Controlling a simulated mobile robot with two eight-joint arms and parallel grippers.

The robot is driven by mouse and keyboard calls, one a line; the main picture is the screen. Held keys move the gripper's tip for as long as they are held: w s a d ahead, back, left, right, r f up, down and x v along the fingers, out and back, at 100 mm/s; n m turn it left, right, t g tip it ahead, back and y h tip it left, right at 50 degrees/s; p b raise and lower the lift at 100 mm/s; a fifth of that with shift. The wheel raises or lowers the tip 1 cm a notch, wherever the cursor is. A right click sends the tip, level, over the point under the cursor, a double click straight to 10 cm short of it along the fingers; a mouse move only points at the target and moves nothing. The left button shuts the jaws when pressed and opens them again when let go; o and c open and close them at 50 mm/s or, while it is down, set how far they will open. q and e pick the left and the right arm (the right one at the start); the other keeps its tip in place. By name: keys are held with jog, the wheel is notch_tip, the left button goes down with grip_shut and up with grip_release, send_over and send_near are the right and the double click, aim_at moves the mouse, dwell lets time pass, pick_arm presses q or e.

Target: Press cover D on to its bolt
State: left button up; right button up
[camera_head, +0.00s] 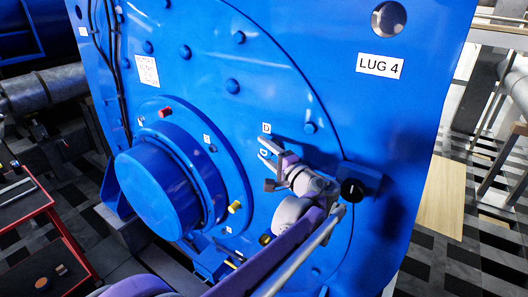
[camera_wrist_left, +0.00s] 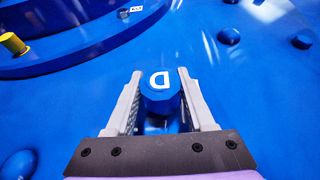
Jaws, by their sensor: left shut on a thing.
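Cover D (camera_wrist_left: 160,95) is a blue cap with a white D on its face. It sits between the fingertips of my left gripper (camera_wrist_left: 160,92), which is shut on it. In the head view, cover D (camera_head: 264,154) shows its letter just beyond my left gripper (camera_head: 271,168), close to the blue motor face (camera_head: 330,85). A small white D label (camera_head: 266,128) is on the face just above. The bolt under or behind the cover is hidden; I cannot tell whether the cover touches it. My right gripper is out of view.
The round hub (camera_head: 155,195) stands out left of the gripper. A red cap (camera_head: 165,112) and a yellow cap (camera_head: 235,207) stick out around it. A black knob (camera_head: 352,188) is just right of the wrist. A red trolley (camera_head: 62,225) stands at far left.

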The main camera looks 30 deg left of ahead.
pick_arm(q)
jog(key=shift+w, duration=1.05)
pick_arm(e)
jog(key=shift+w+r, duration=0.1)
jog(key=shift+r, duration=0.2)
pick_arm(q)
jog(key=o, duration=1.4)
jog(key=shift+d, duration=0.1)
jog(key=b+v, duration=0.1)
jog(key=v, duration=0.9)
jog(key=shift+s+d, duration=0.2)
jog(key=shift+d, duration=0.15)
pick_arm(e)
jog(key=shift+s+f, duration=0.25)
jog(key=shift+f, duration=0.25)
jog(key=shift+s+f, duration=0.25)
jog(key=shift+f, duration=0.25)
